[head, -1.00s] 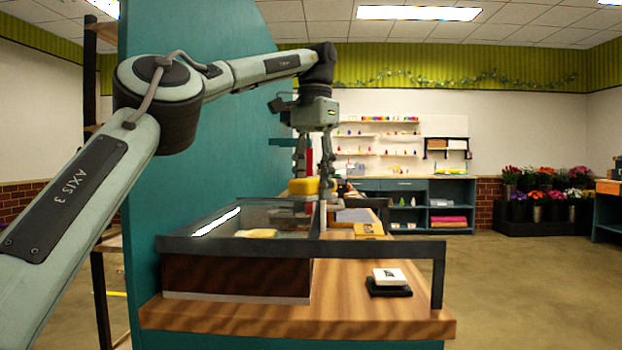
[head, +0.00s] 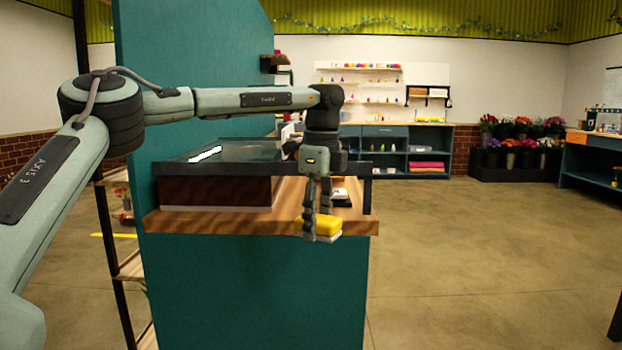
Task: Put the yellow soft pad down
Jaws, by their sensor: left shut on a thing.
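The yellow soft pad (head: 328,226) has a pale underside and shows in the head view, at the near right part of the wooden counter. My left gripper (head: 316,232) points down and is shut on the pad, with its fingers in front of part of it. The pad overlaps the counter's front edge in the picture. I cannot tell whether it touches the wood or hangs in front of it. My right gripper is not in view.
The wooden counter (head: 225,219) carries a dark-framed glass-topped case (head: 216,192). A small white block on a black base (head: 340,195) sits behind my gripper. A teal partition (head: 190,50) stands at the left. The floor (head: 480,260) to the right is open. Flower buckets (head: 515,160) stand far right.

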